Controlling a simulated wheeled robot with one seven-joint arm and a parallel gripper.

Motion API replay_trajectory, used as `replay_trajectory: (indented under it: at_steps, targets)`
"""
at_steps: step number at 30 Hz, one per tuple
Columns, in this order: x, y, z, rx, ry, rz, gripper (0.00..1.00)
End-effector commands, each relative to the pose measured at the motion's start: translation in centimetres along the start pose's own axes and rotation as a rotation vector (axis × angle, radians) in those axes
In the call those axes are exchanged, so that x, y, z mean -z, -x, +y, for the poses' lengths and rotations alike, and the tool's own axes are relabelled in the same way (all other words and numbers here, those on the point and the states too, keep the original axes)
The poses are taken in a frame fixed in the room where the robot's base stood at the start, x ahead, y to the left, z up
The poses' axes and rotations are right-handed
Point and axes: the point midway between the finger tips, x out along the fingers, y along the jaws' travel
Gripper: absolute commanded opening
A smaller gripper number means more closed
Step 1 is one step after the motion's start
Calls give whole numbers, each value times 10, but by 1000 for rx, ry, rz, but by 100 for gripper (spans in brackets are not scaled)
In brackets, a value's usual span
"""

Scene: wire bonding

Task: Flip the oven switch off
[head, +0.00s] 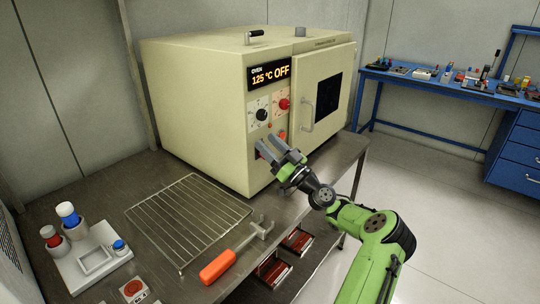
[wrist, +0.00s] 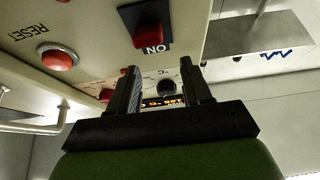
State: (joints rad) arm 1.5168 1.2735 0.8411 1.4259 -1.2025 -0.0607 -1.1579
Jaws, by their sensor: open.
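The cream oven (head: 205,110) stands on a metal bench in the head view. Its display (head: 270,74) reads 125 °C OFF. My gripper (head: 268,147) is open and empty, close in front of the lower part of the control panel, and it mostly hides the switch there. In the wrist view, which looks upside down, the red oven switch (wrist: 148,36) sits in a black frame beside an ON label, past the fingertips. My gripper (wrist: 162,78) shows there with its fingers apart. I cannot tell whether it touches the panel.
A red RESET button (wrist: 58,58) is beside the switch. Above are a black knob (head: 261,114) and a red knob (head: 284,104). The door handle (head: 306,115) sticks out at right. A wire rack (head: 188,218) and orange-handled tool (head: 218,266) lie on the bench.

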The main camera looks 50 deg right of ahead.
Motion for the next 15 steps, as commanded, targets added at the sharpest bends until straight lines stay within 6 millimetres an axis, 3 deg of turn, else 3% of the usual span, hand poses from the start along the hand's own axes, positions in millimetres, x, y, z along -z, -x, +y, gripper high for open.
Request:
replay_trajectory:
  at_steps: [1,6,15]
  targets:
    - [15,-8,0,1,4,0,49]
    - [38,-20,0,0,1,-1,49]
    - [41,-22,1,-2,-1,-1,49]
